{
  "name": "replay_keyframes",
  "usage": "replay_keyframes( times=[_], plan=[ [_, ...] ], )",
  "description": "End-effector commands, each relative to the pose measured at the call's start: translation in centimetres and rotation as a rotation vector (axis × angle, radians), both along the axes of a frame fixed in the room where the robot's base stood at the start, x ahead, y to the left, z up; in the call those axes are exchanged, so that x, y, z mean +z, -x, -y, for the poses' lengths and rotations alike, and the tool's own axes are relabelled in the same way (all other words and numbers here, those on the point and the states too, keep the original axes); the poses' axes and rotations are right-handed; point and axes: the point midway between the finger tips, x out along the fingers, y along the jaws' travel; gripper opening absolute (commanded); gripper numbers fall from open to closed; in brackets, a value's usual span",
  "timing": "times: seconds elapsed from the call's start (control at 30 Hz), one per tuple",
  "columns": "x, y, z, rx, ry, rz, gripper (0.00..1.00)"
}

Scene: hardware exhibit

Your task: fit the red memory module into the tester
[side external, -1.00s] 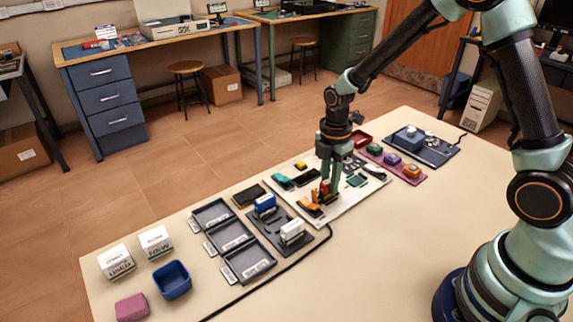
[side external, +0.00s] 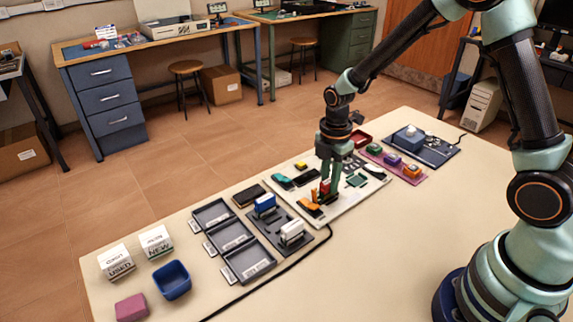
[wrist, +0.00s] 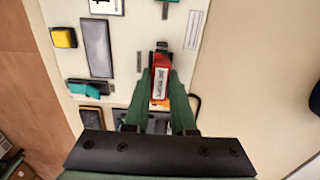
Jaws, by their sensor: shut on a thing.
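The red memory module (wrist: 161,84), with a white label, is between the two fingers of my gripper (wrist: 164,76) in the wrist view. My gripper is shut on it. In the side view my gripper (side external: 329,192) points down over the white board (side external: 345,208), and only a small red patch of the module (side external: 325,187) shows. The fingers hide the module's lower end, so I cannot tell whether it touches the board.
An orange part (side external: 311,206) lies close beside my fingers. A dark panel (side external: 270,238) holds blue and white upright blocks to the left, beside several grey trays (side external: 232,236). A pink strip (side external: 400,172) carries small coloured parts. The table's front right is clear.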

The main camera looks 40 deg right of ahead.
Motion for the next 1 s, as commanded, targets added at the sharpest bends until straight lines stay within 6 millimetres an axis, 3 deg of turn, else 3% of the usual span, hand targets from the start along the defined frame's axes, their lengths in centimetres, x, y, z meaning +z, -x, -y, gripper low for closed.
replay_keyframes(
  times=[1.0],
  plan=[
    [-1.0,0.0,0.0,0.0,0.0,0.0,0.0]
  ],
)
